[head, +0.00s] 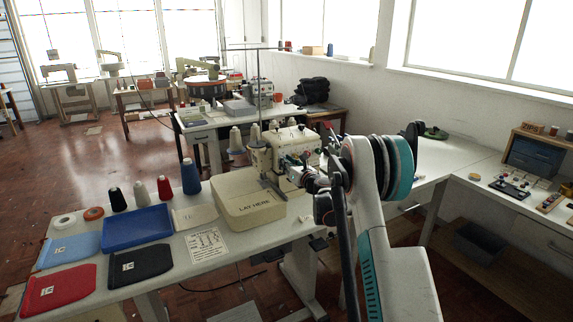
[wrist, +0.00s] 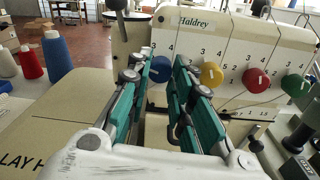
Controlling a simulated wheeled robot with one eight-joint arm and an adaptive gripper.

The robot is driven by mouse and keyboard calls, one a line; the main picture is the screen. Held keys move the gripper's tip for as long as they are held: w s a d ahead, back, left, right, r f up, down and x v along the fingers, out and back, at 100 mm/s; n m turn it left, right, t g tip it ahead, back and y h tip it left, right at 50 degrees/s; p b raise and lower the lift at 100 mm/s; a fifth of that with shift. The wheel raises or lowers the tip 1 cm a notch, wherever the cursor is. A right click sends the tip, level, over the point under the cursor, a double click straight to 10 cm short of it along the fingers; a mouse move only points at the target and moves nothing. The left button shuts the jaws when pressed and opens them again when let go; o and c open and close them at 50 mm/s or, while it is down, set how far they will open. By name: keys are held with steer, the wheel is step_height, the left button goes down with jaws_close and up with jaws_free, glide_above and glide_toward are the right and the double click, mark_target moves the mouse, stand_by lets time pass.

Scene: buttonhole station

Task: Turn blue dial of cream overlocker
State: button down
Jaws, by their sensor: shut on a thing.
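The cream overlocker (head: 289,137) stands on the white table behind its "LAY HERE" bed; in the wrist view its front panel (wrist: 198,43) carries the name "Haldrey". The blue dial (wrist: 160,69) is leftmost in its row of dials, beside a yellow dial (wrist: 211,75), a red dial (wrist: 256,80) and a green dial (wrist: 295,85). My gripper (wrist: 164,62) is shut on the blue dial, one teal finger on each side. The fingers hide part of the dial and its pointer. In the head view my gripper (head: 311,181) is at the overlocker's front, and I cannot make out the dial.
The bed box (head: 250,203) lies left of my gripper. A blue tray (head: 137,227), several thread cones (head: 190,177) and folded cloths (head: 141,263) fill the table's left side. A white side bench (head: 480,200) with small parts is at the right.

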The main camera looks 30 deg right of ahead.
steer(key=m, duration=0.9)
steer(key=shift+m, duration=0.3)
stand_by(0.3)
steer(key=c, duration=1.4)
jaws_free()
steer(key=s, duration=1.2)
steer(key=shift+d+f, duration=0.2)
steer(key=shift+d, duration=0.1)
